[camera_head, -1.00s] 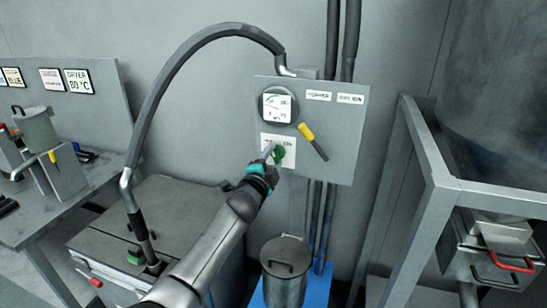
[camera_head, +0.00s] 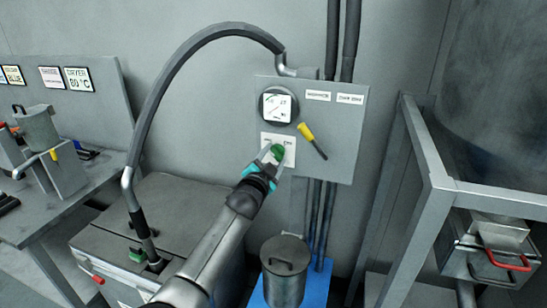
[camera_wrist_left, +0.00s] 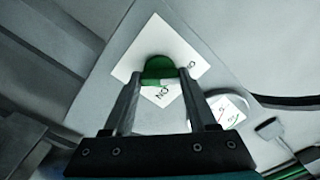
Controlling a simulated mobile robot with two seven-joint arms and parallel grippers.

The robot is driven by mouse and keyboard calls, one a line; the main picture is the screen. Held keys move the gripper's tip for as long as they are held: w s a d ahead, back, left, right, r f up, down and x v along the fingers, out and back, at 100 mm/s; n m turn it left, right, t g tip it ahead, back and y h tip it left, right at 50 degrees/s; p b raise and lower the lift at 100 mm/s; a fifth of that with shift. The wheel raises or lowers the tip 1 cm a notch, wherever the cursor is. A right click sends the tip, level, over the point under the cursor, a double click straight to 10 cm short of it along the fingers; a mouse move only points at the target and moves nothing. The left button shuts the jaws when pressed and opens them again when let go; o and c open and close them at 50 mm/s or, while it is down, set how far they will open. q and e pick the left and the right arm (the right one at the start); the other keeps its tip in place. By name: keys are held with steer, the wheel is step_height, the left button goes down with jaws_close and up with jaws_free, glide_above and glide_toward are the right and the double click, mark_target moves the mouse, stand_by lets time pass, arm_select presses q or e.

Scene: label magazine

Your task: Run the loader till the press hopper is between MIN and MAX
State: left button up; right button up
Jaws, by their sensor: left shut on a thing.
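A green knob (camera_head: 278,151) sits on a white label on the grey wall panel (camera_head: 343,120). My left gripper (camera_head: 271,158) is shut on it, a finger on either side. The left wrist view also shows the green knob (camera_wrist_left: 159,68) between the fingertips (camera_wrist_left: 158,82), with partly covered lettering beside it. A round gauge (camera_head: 278,106) with a white face is above the knob; its needle is too small to read surely. A lever with a yellow end (camera_head: 307,132) slants on the panel to the right. I cannot make out MIN or MAX marks. My right gripper is not in view.
A hose (camera_head: 150,110) arches from a grey bin (camera_head: 185,215) to the panel. A lidded metal canister (camera_head: 285,270) stands on a blue base below. A metal frame (camera_head: 425,160) with a red-handled box (camera_head: 505,262) is at right. A bench (camera_head: 50,225) is at left.

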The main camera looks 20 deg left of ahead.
arm_select(q)
steer(key=o, duration=1.4)
steer(key=shift+c, duration=0.2)
steer(key=shift+s, duration=0.5)
steer(key=s+p, duration=0.1)
steer(key=s, duration=1.3)
steer(key=shift+s+a+p, duration=0.15)
steer(key=shift+a+p, duration=0.1)
steer(key=shift+p, duration=0.1)
